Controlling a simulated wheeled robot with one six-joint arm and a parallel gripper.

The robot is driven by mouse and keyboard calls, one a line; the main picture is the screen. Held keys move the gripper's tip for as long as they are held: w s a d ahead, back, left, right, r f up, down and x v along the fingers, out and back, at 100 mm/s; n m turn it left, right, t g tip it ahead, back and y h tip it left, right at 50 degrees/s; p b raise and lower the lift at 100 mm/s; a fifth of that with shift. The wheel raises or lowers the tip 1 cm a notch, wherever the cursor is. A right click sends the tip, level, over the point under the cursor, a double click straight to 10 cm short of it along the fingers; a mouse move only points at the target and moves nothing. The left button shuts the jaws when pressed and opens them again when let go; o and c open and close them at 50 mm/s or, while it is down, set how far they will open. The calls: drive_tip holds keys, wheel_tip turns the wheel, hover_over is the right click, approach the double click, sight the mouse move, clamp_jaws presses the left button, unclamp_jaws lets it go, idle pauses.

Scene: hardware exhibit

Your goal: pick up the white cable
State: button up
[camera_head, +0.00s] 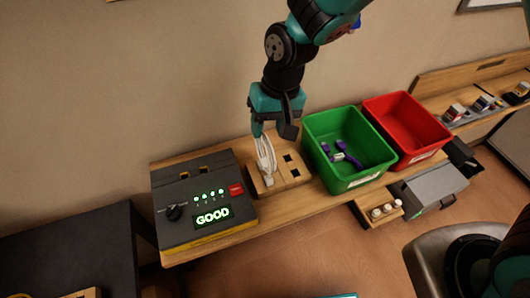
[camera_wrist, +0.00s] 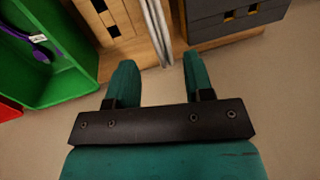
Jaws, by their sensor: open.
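The white cable (camera_head: 265,158) stands as an upright loop at the left of a small wooden block (camera_head: 292,177) on the wooden bench. My gripper (camera_head: 273,130) is just above the block, fingers pointing down, at the top of the cable. In the wrist view, the cable (camera_wrist: 158,30) shows as pale strands running between and beyond the two spread teal fingers of my gripper (camera_wrist: 160,72). The fingers are open and do not appear to press on it. The cable's lower end is at the block; how it is seated is not clear.
Left of the block is a dark tester box (camera_head: 200,195) with green lights and a "GOOD" display. Right of it are a green bin (camera_head: 363,177) with purple cables and an empty red bin (camera_head: 425,152). The wall is close behind.

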sight(265, 136)
drive_tip(key=shift+s+a+f+p, duration=0.1)
drive_tip(key=shift+a+f+p, duration=0.25)
drive_tip(key=shift+f, duration=0.55)
drive_tip(key=shift+s+a+f+p, duration=0.15)
drive_tip(key=shift+f+p, duration=0.4)
drive_tip(key=shift+f, duration=0.4)
drive_tip(key=shift+a+f+p, duration=0.25)
drive_tip(key=shift+f+p, duration=0.2)
drive_tip(key=shift+f, duration=0.45)
clamp_jaws()
